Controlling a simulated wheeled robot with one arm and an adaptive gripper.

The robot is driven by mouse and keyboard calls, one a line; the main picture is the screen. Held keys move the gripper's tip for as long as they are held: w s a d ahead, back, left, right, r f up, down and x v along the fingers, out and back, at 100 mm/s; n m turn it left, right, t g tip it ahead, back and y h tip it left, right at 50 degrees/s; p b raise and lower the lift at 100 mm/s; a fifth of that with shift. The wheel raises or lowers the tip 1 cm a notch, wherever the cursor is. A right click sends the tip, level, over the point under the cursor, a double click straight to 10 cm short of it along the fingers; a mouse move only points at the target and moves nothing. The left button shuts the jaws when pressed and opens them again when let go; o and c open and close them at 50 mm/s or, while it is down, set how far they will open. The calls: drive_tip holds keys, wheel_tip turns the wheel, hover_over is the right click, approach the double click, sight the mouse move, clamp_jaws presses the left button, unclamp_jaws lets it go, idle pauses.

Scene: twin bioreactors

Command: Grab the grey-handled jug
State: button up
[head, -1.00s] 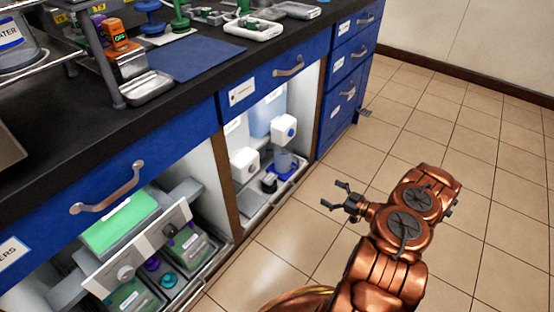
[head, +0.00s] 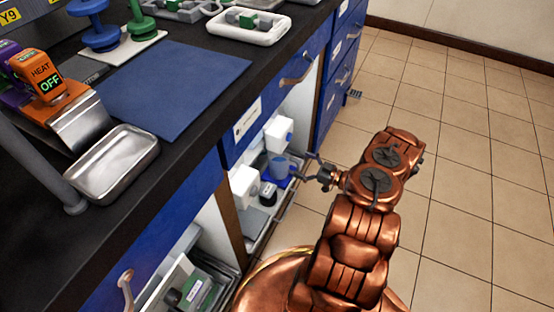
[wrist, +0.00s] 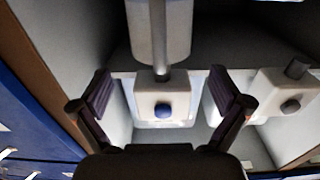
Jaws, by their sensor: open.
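A blue, jug-like vessel (head: 281,167) stands in the open lower cabinet, below a white unit. Its handle is too small to make out, and I see no clearly grey-handled jug. A dark-topped small container (head: 268,192) stands beside it, nearer to me. My gripper (head: 300,165) is open and empty at the cabinet's opening, just right of the blue vessel in the head view. In the wrist view my open fingers (wrist: 160,84) frame a white unit with a blue knob (wrist: 165,110), with nothing held between them. The jug cannot be told in that view.
Blue drawers (head: 340,75) and a brown cabinet post (head: 228,222) flank the opening. The black worktop (head: 185,150) overhangs it. The tiled floor (head: 470,170) at right is clear.

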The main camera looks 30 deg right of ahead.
sight(289, 159)
drive_tip(key=b+x, duration=0.2)
drive_tip(key=x, duration=0.4)
drive_tip(key=shift+a+f+b, duration=0.1)
drive_tip(key=shift+f+b, duration=0.05)
drive_tip(key=shift+b, duration=0.25)
drive_tip(key=shift+w+a, duration=0.3)
drive_tip(key=shift+w, duration=0.2)
drive_tip(key=shift+s, duration=0.1)
drive_tip(key=c, duration=1.6)
